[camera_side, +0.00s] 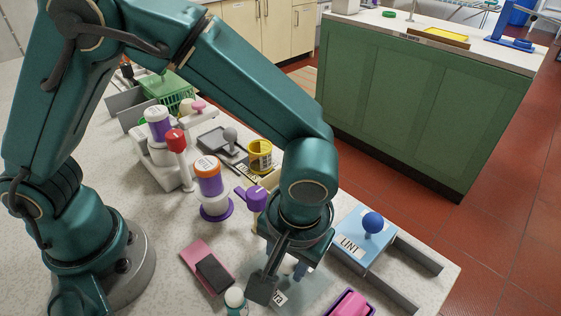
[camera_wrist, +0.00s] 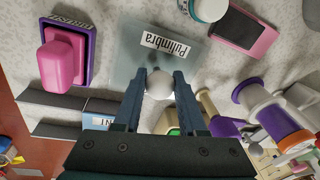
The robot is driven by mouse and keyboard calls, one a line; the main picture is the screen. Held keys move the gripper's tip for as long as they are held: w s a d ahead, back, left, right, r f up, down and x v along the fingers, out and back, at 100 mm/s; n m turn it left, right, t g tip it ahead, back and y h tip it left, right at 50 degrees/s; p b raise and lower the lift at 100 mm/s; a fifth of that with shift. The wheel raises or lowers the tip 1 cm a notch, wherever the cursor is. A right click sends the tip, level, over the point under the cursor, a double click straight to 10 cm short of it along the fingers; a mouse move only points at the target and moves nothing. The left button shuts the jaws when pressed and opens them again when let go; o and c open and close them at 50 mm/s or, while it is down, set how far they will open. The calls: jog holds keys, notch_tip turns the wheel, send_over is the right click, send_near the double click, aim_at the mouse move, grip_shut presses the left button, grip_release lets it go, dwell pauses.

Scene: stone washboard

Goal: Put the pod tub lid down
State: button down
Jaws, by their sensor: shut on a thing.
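The pod tub lid is a pale, see-through square plate (camera_wrist: 135,65) with a white round knob (camera_wrist: 159,82) and a label reading "Pulimbra". My gripper (camera_wrist: 160,84) is shut on the knob in the wrist view, one finger on each side. In the side view my gripper (camera_side: 285,270) points down over the front of the counter and hides most of the lid. The lid's small label (camera_side: 279,298) shows below it. I cannot tell whether the lid touches the counter.
A blue "LINT" lid (camera_side: 352,247) with a blue knob is to the right, beside grey rails (camera_side: 415,255). A pink-handled block (camera_side: 352,304) is at front right. A pink pad (camera_side: 200,260), a white-and-teal jar (camera_side: 235,300) and a purple-and-white canister (camera_side: 210,180) are to the left.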

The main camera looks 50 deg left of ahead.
aim_at(292, 284)
jog(key=shift+f, duration=0.1)
jog(key=shift+c, duration=2.3)
grip_release()
notch_tip(292, 284, up, 12)
jog(key=d+f, duration=0.1)
jog(key=d, duration=0.1)
jog(key=s+a+r+m+t+h, duration=0.1)
jog(key=s+a+t, duration=0.1)
jog(key=a, duration=0.7)
jog(key=s+a+r+m+t, duration=0.2)
jog(key=a+t, duration=0.1)
jog(key=a, duration=0.6)
jog(key=shift+s+h, duration=0.3)
jog(key=shift+h, duration=0.1)
